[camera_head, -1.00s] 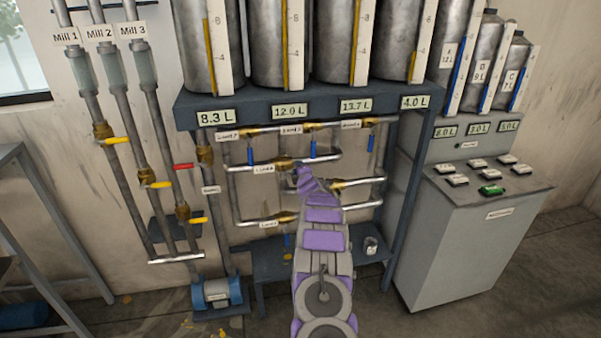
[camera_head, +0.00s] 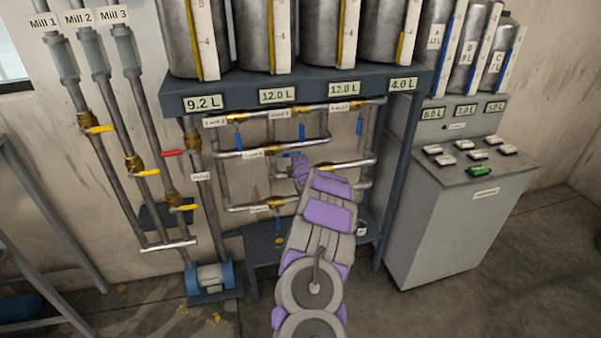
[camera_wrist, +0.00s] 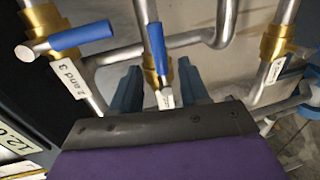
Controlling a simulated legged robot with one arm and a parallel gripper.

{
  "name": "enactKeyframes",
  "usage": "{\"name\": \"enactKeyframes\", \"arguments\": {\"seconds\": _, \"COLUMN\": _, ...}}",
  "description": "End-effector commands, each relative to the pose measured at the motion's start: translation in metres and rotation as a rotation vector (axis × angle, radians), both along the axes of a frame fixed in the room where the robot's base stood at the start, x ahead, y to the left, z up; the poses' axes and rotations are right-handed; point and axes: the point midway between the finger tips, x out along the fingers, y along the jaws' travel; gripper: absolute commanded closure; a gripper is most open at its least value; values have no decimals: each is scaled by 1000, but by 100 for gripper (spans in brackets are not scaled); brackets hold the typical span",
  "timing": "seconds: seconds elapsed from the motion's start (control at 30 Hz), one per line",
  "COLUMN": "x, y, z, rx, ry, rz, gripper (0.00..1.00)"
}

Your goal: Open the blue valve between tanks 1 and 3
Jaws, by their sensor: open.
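Tanks 1 and 3 stand in the row on the blue rack; their displays read 9.2 L (camera_head: 203,103) and 12.8 L (camera_head: 343,89). My gripper (camera_head: 297,162) is at the middle pipe row under them. In the wrist view my gripper (camera_wrist: 160,90) is open, its dark blue fingers either side of a brass valve with a blue handle (camera_wrist: 157,48). That handle lies along its pipe. The valve's label is partly hidden; I cannot read it. Left of it, the valve labelled "2 and 3" (camera_wrist: 70,80) has its blue handle (camera_wrist: 80,37) across its pipe.
Another brass valve (camera_wrist: 272,43) is close at the right in the wrist view. Mill pipes with yellow and red handles (camera_head: 173,153) stand at left. A grey control console (camera_head: 470,215) stands at right. A lower valve (camera_head: 273,203) sits below my gripper.

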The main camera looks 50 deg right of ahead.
Motion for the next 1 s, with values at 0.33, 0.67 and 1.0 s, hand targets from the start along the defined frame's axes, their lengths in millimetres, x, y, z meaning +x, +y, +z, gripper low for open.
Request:
{"name": "enactKeyframes", "arguments": {"seconds": 0.33, "x": -39, "y": 26, "z": 10, "rx": 6, "ry": -3, "rz": 2, "gripper": 55}}
{"name": "enactKeyframes", "arguments": {"seconds": 0.67, "x": -71, "y": 46, "z": 17, "rx": 3, "ry": 0, "rz": 2, "gripper": 55}}
{"name": "enactKeyframes", "arguments": {"seconds": 1.0, "x": -80, "y": 53, "z": 18, "rx": 1, "ry": 1, "rz": 3, "gripper": 55}}
